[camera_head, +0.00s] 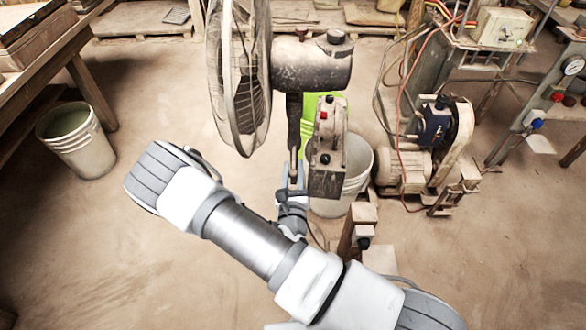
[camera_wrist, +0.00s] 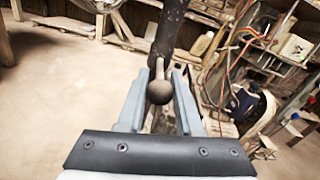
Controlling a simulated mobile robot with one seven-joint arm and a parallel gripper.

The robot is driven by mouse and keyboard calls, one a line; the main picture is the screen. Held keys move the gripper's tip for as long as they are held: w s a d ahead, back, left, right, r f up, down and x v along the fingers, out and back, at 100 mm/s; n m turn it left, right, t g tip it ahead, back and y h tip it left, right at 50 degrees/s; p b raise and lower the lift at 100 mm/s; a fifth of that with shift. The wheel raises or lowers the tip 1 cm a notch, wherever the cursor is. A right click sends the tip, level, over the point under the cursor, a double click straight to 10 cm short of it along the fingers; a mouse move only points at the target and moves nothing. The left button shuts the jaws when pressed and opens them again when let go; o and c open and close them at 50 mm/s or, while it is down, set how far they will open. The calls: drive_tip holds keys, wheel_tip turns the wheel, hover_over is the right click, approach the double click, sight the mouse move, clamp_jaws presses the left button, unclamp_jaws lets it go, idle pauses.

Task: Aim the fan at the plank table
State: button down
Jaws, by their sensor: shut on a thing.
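The fan (camera_head: 318,66) stands upright in the upper middle of the head view, dusty and grey, its wire cage (camera_head: 240,75) turned to the left of the picture. Its post (camera_head: 294,118) runs down beside a control box (camera_head: 327,150). My gripper (camera_head: 293,178) is low at the post. In the wrist view my gripper (camera_wrist: 160,82) is shut on a dark handle with a round knob (camera_wrist: 158,92), with a finger on each side. A wooden table (camera_head: 35,55), seemingly the plank table, stands at the left edge of the head view. The fan's base is hidden.
A pail (camera_head: 82,150) stands by the table's leg. A pale bucket (camera_head: 355,170) and a bright green thing (camera_head: 308,110) are behind the fan. A motor machine (camera_head: 425,150) with hoses stands to the right. The floor at left front is clear.

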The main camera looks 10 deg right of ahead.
drive_tip(key=shift+s, duration=0.1)
drive_tip(key=c, duration=0.6)
unclamp_jaws()
